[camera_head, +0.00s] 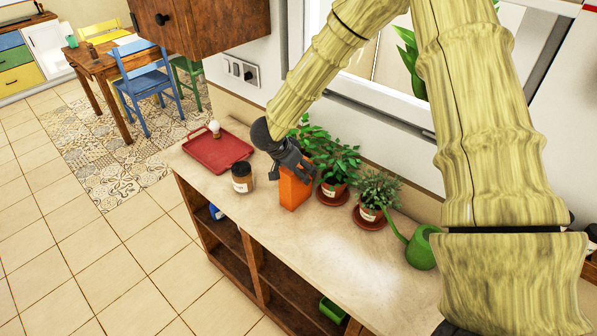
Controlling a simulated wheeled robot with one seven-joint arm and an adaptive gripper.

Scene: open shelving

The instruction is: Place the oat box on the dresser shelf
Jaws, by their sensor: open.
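An orange box (294,189), which looks like the oat box, stands upright on the pale top of the dresser (347,268). My gripper (296,166) is open at the upper part of the box, with dark fingers around or just beside its top. I cannot tell whether both fingers touch it. The open shelf compartments (284,287) of the dresser are below the top, facing the floor at the left. The far side of the box is hidden.
Potted plants (333,188) and (371,210) stand close on the right, then a green watering can (421,248). A green container (332,311) occupies a lower compartment. The tiled floor (110,265) is clear.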

